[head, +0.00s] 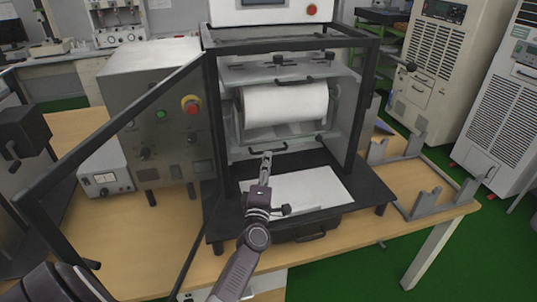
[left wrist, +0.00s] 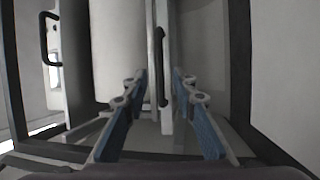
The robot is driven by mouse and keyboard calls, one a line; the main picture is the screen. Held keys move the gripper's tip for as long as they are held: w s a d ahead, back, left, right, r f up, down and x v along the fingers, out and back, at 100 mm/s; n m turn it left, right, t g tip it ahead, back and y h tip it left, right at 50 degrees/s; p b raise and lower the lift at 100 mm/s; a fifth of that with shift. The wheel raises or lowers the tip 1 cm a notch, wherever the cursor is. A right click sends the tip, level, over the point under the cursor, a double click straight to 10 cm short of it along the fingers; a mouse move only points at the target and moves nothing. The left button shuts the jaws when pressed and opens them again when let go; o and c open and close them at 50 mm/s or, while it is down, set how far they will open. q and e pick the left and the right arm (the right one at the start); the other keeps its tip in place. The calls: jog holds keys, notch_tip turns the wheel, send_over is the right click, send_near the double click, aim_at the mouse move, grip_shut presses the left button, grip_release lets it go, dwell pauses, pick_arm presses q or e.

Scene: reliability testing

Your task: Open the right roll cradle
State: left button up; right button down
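A white roll (head: 285,103) lies across the inside of the black-framed machine and also shows in the left wrist view (left wrist: 118,50). A pale panel below it carries a black handle (head: 268,150); which part is the right roll cradle is not clear. My left gripper (head: 267,157) is right at this lower handle. In the left wrist view, the blue-padded fingers of my left gripper (left wrist: 158,82) are apart, with the black handle bar (left wrist: 160,65) between their tips, not clamped. My right gripper is not in view.
A second black handle (head: 295,79) is above the roll. The framed door (head: 110,130) stands open at left. A white sheet (head: 305,193) lies on the machine's black base. A grey metal stand with notched uprights (head: 425,205) sits on the table at right.

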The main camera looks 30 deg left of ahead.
pick_arm(q)
jog(key=x, duration=0.4)
grip_shut()
jog(key=shift+f, duration=0.1)
dwell(0.3)
